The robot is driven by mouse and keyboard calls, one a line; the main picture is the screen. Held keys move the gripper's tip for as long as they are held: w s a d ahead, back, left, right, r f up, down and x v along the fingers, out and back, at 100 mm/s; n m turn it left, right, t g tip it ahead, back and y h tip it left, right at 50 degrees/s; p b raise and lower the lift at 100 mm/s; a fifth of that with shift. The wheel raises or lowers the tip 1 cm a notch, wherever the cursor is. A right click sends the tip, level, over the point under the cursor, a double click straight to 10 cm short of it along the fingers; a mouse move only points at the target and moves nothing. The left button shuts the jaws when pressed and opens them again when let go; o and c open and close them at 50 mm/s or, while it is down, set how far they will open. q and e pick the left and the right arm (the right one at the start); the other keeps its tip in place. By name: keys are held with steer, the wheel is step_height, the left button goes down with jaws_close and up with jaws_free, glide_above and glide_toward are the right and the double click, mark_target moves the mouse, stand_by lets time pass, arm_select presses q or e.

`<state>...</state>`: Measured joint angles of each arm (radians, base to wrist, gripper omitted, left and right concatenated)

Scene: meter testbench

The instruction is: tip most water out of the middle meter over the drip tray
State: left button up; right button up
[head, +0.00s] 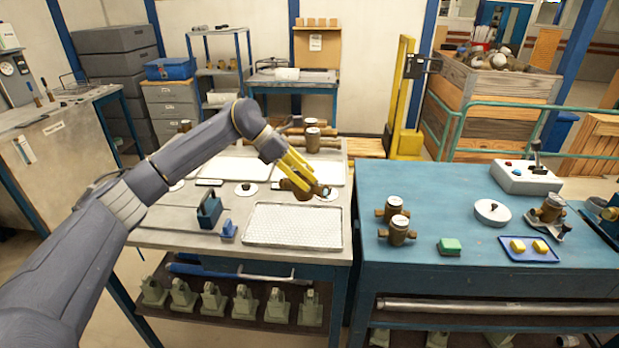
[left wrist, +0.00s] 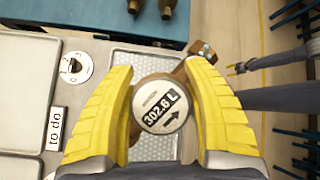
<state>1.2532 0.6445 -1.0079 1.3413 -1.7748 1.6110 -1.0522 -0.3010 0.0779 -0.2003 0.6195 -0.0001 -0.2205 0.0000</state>
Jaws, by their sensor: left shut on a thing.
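My left gripper (head: 299,166) is shut on a brass water meter (head: 302,189). In the left wrist view the gripper's yellow fingers (left wrist: 160,112) clasp the meter (left wrist: 161,104) from both sides. Its round white dial reads 302.6 L and faces the wrist camera. The meter is held over the far part of the drip tray (head: 293,228), a pale tray with a patterned bottom on the left bench. The tray shows behind the meter in the left wrist view (left wrist: 140,62). I cannot see any water.
Another meter (head: 312,138) stands behind the held one. A dark blue clamp-like device (head: 209,211) stands left of the tray. A "to do" label (left wrist: 54,129) lies beside pale mats. The blue bench (head: 450,280) to the right holds meters, a green block and a blue tray.

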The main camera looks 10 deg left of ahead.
mark_target(312, 184)
arm_select(q)
steer(key=shift+w+a+f+n+g+h, duration=0.1)
steer(key=shift+w+a+n+g+h, duration=0.3)
steer(key=shift+h, duration=0.5)
steer(key=shift+w+a+f+n+g+h, duration=0.1)
steer(key=shift+a+n+g+h, duration=0.15)
steer(key=shift+h, duration=0.3)
steer(key=shift+w+a+f+g+h, duration=0.15)
steer(key=shift+a+h, duration=0.2)
steer(key=shift+h, duration=0.25)
steer(key=shift+w+a+f+n+g+h, duration=0.1)
steer(key=shift+a+n+g+h, duration=0.15)
steer(key=shift+h, duration=0.3)
steer(key=shift+a, duration=0.15)
stand_by(0.9)
